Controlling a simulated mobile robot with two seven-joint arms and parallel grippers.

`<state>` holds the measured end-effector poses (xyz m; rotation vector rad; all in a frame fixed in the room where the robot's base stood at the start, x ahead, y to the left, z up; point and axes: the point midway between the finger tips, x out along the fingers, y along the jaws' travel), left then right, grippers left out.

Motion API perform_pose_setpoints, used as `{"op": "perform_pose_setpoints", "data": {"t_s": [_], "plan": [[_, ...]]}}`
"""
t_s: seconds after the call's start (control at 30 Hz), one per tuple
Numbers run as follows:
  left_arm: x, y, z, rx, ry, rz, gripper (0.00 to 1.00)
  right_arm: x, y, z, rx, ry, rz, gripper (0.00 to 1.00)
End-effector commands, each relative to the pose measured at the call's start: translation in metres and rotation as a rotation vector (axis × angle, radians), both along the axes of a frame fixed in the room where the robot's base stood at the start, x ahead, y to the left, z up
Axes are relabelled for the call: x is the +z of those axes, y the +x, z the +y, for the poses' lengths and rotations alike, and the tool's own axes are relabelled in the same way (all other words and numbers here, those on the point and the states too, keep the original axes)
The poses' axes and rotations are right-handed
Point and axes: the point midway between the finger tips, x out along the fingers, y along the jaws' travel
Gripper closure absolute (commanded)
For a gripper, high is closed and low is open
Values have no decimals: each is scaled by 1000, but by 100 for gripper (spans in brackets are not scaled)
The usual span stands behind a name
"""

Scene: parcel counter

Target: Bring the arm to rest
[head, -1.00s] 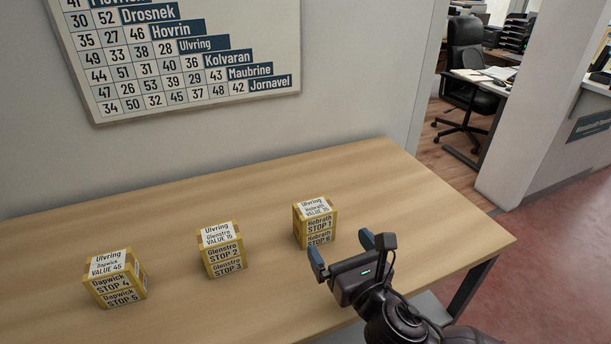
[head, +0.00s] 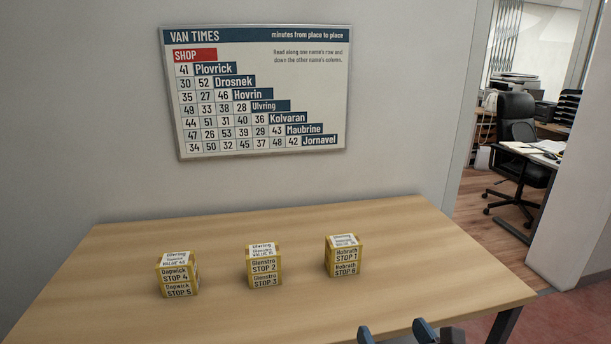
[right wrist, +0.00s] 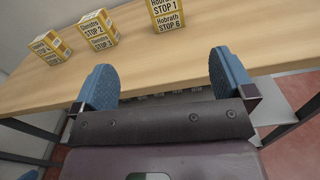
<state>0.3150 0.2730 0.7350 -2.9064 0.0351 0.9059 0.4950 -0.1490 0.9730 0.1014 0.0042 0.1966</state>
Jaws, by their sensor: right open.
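My right gripper (head: 394,333) shows at the bottom edge of the head view, only its blue fingertips and a bit of dark housing in sight. In the right wrist view its two blue fingers (right wrist: 160,88) are wide apart with nothing between them. It is at the table's front edge, short of the boxes and apart from them. On the wooden table (head: 300,315) stand three yellow stacks with white labels: Dapwick (head: 179,276), Glenstro (head: 264,267) and Hobrath (head: 343,257). The Hobrath stack is nearest the gripper in the right wrist view (right wrist: 168,14).
A van times board (head: 258,92) hangs on the wall behind the table. A doorway at the right shows an office chair (head: 516,150) and a desk. The table front and its right end are clear. Open floor lies right of the table.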

Motion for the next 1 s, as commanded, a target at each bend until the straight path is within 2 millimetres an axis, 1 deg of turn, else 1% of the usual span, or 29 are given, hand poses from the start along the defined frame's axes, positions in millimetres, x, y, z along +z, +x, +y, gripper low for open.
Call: {"op": "perform_pose_setpoints", "data": {"t_s": [0.1, 0.27, 0.43, 0.57, 0.67, 0.83, 0.93, 1.0], "plan": [[0, -1, 0, 0, 0, 1, 13, 0, 0, 3, 22, 165, 38, 0], [4, 7, -1, -4, 0, -16, 13, -7, 1, 7, 53, 450, 131, 0], [4, 6, -1, -3, 0, -13, 13, -12, 7, 7, 64, 833, 258, 0], [2, 2, 0, -1, 0, -6, 13, -25, 9, 2, 37, 1160, 373, 0], [2, 1, 0, 0, 0, -4, 13, -39, 7, -5, -7, 1430, 463, 0], [1, 1, 0, 1, 0, -3, 13, -73, -5, -23, -135, 1926, 591, 0], [1, 1, 0, 1, 0, -3, 13, -102, -20, -41, -256, 2247, 633, 0], [1, 1, 0, 1, 0, -3, 13, -126, -37, -57, -363, 2472, 630, 0]]}}
